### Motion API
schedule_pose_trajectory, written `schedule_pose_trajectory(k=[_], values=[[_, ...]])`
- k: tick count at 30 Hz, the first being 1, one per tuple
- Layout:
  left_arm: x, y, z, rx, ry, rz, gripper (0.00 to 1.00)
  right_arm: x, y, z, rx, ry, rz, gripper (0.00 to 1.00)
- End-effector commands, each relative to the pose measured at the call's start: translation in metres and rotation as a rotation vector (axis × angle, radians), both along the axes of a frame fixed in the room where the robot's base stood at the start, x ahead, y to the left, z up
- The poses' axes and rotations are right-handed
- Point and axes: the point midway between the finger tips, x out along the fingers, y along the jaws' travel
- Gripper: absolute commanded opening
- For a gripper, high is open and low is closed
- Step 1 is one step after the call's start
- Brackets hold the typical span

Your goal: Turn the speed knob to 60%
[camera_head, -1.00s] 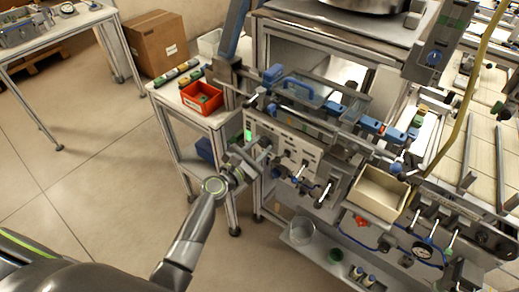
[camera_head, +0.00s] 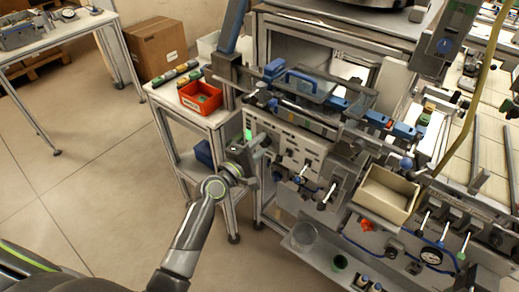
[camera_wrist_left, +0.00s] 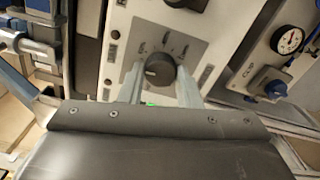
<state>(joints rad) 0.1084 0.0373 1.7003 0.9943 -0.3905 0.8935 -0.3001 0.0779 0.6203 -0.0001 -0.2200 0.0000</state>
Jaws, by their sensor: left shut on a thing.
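The speed knob (camera_wrist_left: 158,72) is a dark round knob with a light pointer mark, on a grey dial plate (camera_wrist_left: 184,40) of the panel in the left wrist view. The dial lettering is too small to read. My left gripper (camera_wrist_left: 159,84) has one finger on each side of the knob and is shut on it. In the head view my left gripper (camera_head: 262,147) is at the left end of the machine's front panel (camera_head: 290,145), near a green light (camera_head: 248,134). There the gripper hides the knob. My right gripper is in neither view.
More switches sit right of the gripper on the panel. A beige bin (camera_head: 385,193) is further right. A red bin (camera_head: 200,97) stands on a side table at left. In the wrist view a gauge (camera_wrist_left: 288,40) and blue knob (camera_wrist_left: 268,84) are at right. Floor at left is clear.

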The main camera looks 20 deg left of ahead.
Motion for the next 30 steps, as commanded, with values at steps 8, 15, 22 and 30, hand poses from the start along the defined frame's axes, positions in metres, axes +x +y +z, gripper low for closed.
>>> schedule_pose_trajectory(k=[8,15,22,30], values=[[0.0,0.0,-0.004,0.234,-0.082,-0.002,0.08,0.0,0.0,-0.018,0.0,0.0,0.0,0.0],[0.0,0.0,-0.003,0.392,-0.137,-0.002,0.08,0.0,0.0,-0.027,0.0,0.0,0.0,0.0],[0.0,0.0,-0.002,0.483,-0.171,-0.002,0.08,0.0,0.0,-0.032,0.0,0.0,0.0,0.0],[0.0,0.0,-0.002,0.522,-0.183,-0.002,0.08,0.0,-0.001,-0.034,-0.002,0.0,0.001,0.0]])
